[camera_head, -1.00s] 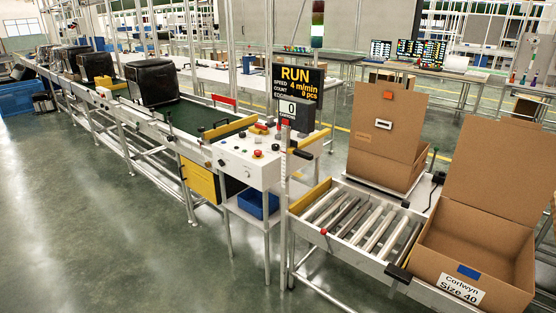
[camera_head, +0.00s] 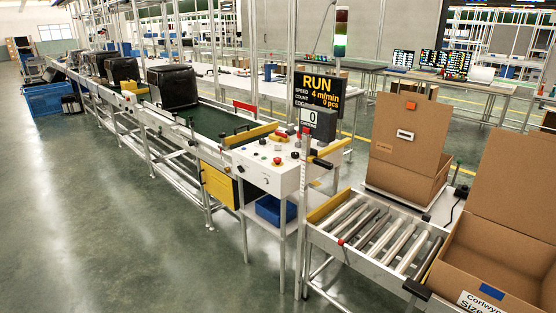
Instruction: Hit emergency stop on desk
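A white control desk (camera_head: 258,176) stands at the near end of the conveyor, in the middle of the head view. On its top is a small red button (camera_head: 277,161) near the front. A larger red knob with some yellow (camera_head: 281,137) sits farther back. The picture is too small to tell which one is the emergency stop. A few small dark knobs are also on the top. Above the desk a black sign (camera_head: 319,90) reads RUN, 4 m/min. Neither of my grippers is in the view.
The green conveyor belt (camera_head: 205,121) carries several black boxy items (camera_head: 173,87) to the back left. A roller table (camera_head: 375,232) and open cardboard boxes (camera_head: 405,135) stand right of the desk. A metal post rises before the desk. The floor at left is clear.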

